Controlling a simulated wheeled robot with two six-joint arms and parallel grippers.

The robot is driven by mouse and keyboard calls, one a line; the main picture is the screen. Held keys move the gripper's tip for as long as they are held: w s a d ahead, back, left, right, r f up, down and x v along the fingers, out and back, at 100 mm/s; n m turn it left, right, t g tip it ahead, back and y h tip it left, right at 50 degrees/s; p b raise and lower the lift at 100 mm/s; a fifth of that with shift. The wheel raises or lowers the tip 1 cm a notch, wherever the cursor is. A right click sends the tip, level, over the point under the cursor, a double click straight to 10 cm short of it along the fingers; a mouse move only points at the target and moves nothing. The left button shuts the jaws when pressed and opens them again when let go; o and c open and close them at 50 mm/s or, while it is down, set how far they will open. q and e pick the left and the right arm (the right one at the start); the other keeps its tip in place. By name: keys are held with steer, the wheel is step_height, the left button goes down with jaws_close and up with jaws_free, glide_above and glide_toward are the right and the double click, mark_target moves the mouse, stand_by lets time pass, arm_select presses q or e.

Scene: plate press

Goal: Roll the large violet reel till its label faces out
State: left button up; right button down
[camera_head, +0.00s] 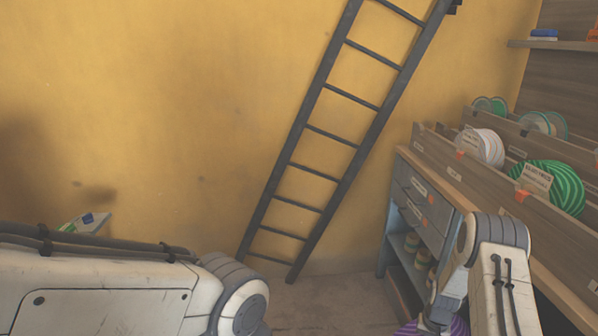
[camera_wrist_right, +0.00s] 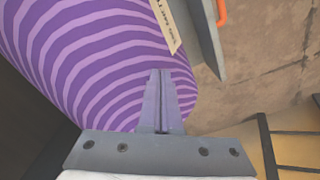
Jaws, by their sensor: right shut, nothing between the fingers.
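The large violet reel (camera_wrist_right: 95,60), striped in light and dark purple, fills the upper left of the right wrist view. A small part of the reel (camera_head: 408,329) shows at the bottom edge of the head view. A cream label with dark print (camera_wrist_right: 168,27) stands at the reel's right side, partly cut off by the top edge. My right gripper (camera_wrist_right: 163,75) is shut and empty, its fingers over the reel's lower right part. I cannot tell whether they touch it. My left gripper is out of view; only my left arm shows.
A grey panel with an orange handle (camera_wrist_right: 222,10) is close right of the label. A grey drawer cabinet (camera_head: 425,212) with open shelves stands at the right, under wooden racks of striped reels (camera_head: 560,188). A dark ladder (camera_head: 322,145) leans on the yellow wall. Floor before it is clear.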

steer(key=shift+a+f, duration=0.15)
steer(key=shift+a, duration=0.05)
stand_by(0.3)
steer(key=shift+a+f, duration=0.55)
steer(key=shift+a, duration=0.1)
steer(key=shift+a+f+b, duration=0.1)
steer(key=shift+b, duration=0.2)
steer(key=shift+s+a+f+b, duration=0.1)
steer(key=shift+a+f+b, duration=0.2)
steer(key=shift+a+f, duration=0.35)
steer(key=shift+f, duration=0.1)
steer(key=shift+a+f+b, duration=0.45)
steer(key=shift+a+f, duration=0.1)
steer(key=shift+f, duration=0.25)
